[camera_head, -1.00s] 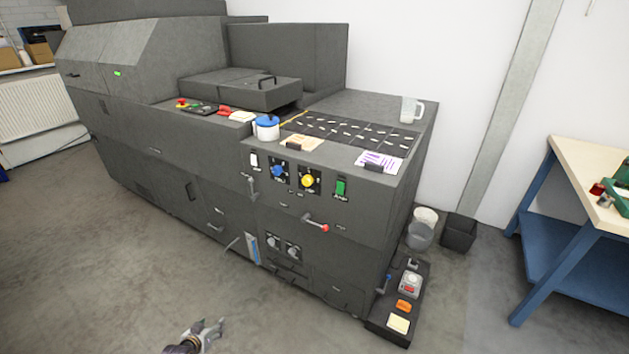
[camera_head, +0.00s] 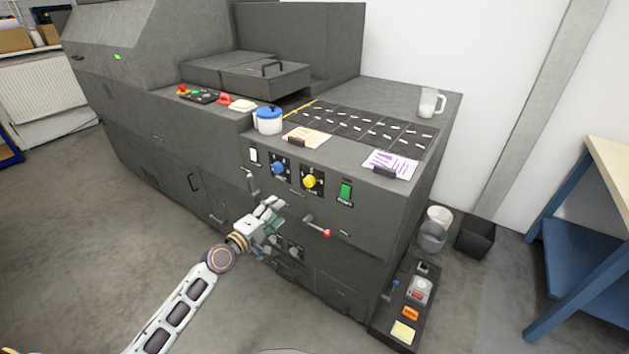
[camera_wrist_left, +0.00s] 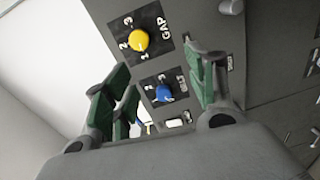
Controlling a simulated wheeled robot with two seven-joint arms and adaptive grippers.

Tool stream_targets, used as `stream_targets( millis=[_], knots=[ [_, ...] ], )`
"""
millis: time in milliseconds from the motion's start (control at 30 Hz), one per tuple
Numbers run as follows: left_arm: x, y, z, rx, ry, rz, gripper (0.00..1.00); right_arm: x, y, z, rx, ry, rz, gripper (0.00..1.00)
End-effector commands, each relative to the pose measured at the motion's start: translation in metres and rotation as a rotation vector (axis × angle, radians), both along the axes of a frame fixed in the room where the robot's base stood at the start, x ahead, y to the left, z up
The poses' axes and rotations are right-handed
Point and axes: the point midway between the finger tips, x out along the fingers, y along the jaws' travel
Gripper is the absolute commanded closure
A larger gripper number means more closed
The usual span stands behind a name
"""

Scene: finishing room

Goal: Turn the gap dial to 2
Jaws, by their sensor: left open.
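The gap dial is a yellow knob (camera_head: 310,181) on a dark plate on the machine's front, right of a blue knob (camera_head: 279,168). In the left wrist view the yellow knob (camera_wrist_left: 139,41) has the word GAP and the marks 1, 2 and 3 around it; I cannot tell where it points. My left gripper (camera_head: 273,222) is open and empty, in front of the machine, below and left of the yellow knob, apart from it. In the wrist view its green-padded fingers (camera_wrist_left: 158,68) stand apart, with the blue knob (camera_wrist_left: 164,93) seen between them. My right gripper is out of view.
A red-tipped lever (camera_head: 326,232) sticks out below the yellow knob, and a green switch (camera_head: 346,194) sits to its right. Two grey knobs are partly behind my left gripper. A blue-lidded pot (camera_head: 268,121) and clipped papers (camera_head: 391,164) lie on the ledge above.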

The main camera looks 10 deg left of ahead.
Motion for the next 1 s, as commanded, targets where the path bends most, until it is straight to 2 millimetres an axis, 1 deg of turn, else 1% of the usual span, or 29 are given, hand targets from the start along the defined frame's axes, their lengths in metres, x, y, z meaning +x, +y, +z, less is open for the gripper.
stream_targets(
  millis=[33,167,400,500,700,1000],
  knots=[
    [-0.001,-0.005,0.009,-0.065,0.004,-0.008,0.43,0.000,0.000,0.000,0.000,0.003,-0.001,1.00],
    [-0.004,-0.013,0.024,-0.226,0.032,-0.022,0.43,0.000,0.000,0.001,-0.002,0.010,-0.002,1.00],
    [-0.004,-0.015,0.027,-0.488,0.117,-0.026,0.43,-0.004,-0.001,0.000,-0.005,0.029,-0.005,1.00],
    [-0.004,-0.015,0.027,-0.565,0.148,-0.023,0.43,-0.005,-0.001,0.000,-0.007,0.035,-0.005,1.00],
    [-0.004,-0.015,0.026,-0.653,0.181,-0.019,0.43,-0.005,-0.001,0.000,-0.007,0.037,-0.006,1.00],
    [-0.004,-0.015,0.026,-0.664,0.185,-0.019,0.43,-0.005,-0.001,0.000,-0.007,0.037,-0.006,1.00]
  ],
)
